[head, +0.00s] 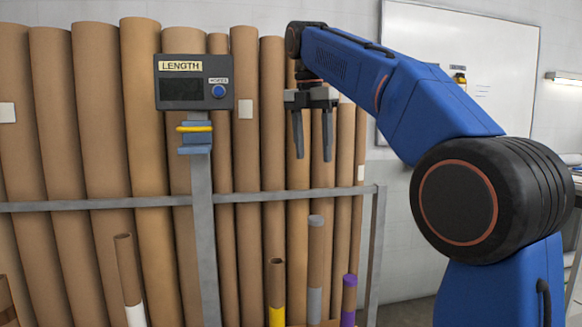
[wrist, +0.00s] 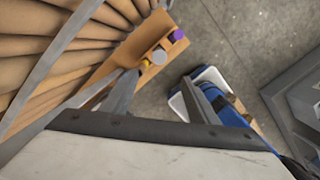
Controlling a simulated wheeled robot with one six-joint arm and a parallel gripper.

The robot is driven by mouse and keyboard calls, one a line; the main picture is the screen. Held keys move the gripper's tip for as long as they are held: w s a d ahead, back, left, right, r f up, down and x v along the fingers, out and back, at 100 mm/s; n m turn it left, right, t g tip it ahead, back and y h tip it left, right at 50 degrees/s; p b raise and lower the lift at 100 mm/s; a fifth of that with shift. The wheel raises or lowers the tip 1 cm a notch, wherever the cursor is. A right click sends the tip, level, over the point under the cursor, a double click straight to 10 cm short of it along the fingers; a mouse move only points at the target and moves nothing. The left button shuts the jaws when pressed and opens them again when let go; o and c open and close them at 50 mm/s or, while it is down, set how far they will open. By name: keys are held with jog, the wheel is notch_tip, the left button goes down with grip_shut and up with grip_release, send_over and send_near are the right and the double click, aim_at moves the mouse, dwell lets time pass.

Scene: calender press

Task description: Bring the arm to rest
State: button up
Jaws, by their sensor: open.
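My blue arm comes in from the right in the head view, raised and bent at the elbow. My gripper (head: 312,150) hangs at its end with the fingers pointing down, apart from each other. Nothing is held between them. It is in front of the tall brown tubes (head: 97,120), to the right of the grey length display (head: 193,82). In the wrist view the two fingers of my gripper (wrist: 165,98) also show apart, with floor and tube ends beyond them.
A grey rail (head: 95,204) runs across the tubes. Short tubes with white, yellow, grey and purple ends stand low in front, one being the purple-ended tube (head: 348,298). A whiteboard (head: 500,60) hangs on the wall behind my arm. Grey floor (wrist: 225,38) shows in the wrist view.

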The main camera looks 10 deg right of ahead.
jog(key=s+d+f+m+t, duration=0.1)
jog(key=s+d+f+m, duration=0.2)
jog(key=s+f+m, duration=0.5)
jog(key=s+d+f+m+t, duration=0.1)
jog(key=s+f+m, duration=0.8)
jog(key=f, duration=1)
jog(key=s+d+f+m+t+y, duration=0.1)
jog(key=s+d+f+m, duration=0.3)
jog(key=s+f+m, duration=0.5)
jog(key=s+f, duration=0.4)
jog(key=s, duration=0.1)
jog(key=shift+s+d+f+t, duration=0.3)
jog(key=shift+s+f+t, duration=0.05)
jog(key=shift+s+t, duration=0.05)
